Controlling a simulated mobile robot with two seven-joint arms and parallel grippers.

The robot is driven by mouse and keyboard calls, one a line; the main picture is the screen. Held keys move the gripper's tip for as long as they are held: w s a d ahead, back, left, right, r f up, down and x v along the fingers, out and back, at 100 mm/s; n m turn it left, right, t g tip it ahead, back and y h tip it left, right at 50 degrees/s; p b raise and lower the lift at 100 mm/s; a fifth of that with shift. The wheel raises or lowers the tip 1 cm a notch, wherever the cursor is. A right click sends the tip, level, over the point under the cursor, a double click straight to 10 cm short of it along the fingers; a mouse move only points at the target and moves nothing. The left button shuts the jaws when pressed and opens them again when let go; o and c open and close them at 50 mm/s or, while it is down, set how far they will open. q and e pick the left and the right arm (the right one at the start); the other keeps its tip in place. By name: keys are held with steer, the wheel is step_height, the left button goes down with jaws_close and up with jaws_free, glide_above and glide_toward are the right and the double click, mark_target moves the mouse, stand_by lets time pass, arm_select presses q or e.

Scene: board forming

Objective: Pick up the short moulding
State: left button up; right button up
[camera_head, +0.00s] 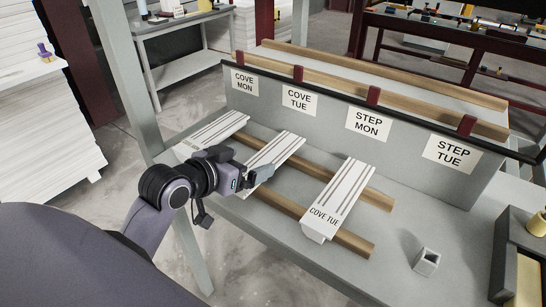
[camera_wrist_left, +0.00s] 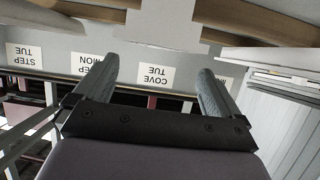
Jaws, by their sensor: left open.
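Three white grooved moulding pieces lie across two wooden rails on the grey bench: a left one (camera_head: 218,128), a middle one (camera_head: 280,147) and a right one (camera_head: 340,190) marked COVE TUE. I cannot tell which is the short moulding. My left gripper (camera_head: 265,174) is at the near end of the middle piece and hides part of it. In the left wrist view its two fingers (camera_wrist_left: 158,88) are apart with nothing gripped; a pale piece (camera_wrist_left: 165,22) shows beyond them. I cannot tell whether the gripper touches the piece. My right gripper is out of view.
A grey back panel (camera_head: 330,142) carries signs COVE MON, COVE TUE, STEP MON and STEP TUE. A small grey open box (camera_head: 427,262) stands on the bench at the right. A tall white stack (camera_head: 35,130) stands at the left.

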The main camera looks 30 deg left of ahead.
mark_target(270, 156)
arm_select(q)
steer(key=shift+d+p+x, duration=0.15)
steer(key=shift+d+x, duration=0.05)
steer(key=shift+x, duration=1.2)
steer(key=shift+d+p+x, duration=0.15)
steer(key=shift+d+x, duration=0.05)
steer(key=shift+x, duration=1.25)
steer(key=shift+s+f, duration=0.1)
steer(key=shift+f, duration=0.1)
steer(key=shift+r, duration=0.1)
steer(key=c, duration=1.4)
step_height(270, 156, up, 20)
